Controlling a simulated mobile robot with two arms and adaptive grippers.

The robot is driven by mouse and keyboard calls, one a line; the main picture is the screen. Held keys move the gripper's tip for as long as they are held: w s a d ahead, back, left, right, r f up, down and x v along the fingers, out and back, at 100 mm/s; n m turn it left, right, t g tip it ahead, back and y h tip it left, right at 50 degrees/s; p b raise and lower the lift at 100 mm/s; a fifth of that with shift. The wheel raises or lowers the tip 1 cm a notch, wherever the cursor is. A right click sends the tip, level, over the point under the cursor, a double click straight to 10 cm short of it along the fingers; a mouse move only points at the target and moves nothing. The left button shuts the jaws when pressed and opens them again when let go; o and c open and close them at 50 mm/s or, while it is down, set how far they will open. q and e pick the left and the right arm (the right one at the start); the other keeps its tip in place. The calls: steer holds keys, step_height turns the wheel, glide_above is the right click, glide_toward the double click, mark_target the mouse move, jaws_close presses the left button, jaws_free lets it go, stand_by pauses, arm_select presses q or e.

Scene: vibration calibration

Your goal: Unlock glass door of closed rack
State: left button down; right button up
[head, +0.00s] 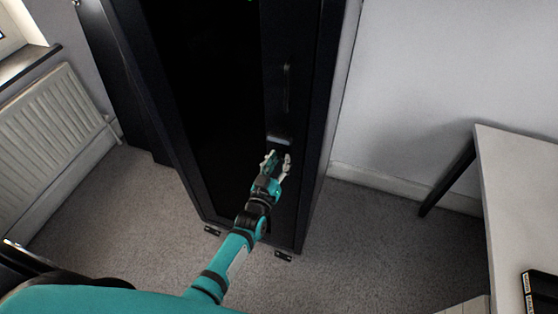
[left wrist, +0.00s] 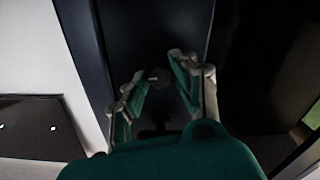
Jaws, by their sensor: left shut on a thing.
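The closed rack is a tall black cabinet with a dark glass door (head: 215,100) in the head view. A slim vertical handle (head: 286,88) is on the door's right frame, with a small grey lock plate (head: 279,139) below it. My left gripper (head: 277,158) is at the door frame just below this plate. My right gripper is out of view.
A white radiator (head: 50,125) stands at the left wall. A light table (head: 515,190) with a dark object (head: 540,292) on it is at the right. Grey carpet (head: 365,250) lies clear between rack and table.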

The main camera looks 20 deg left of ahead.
arm_select(q)
steer(key=shift+f, duration=0.1)
stand_by(0.5)
steer(key=c, duration=1)
jaws_free()
steer(key=shift+c, duration=0.2)
steer(key=shift+s, duration=0.1)
steer(key=s, duration=1.1)
steer(key=shift+s+a, duration=0.2)
steer(key=shift+s, duration=0.2)
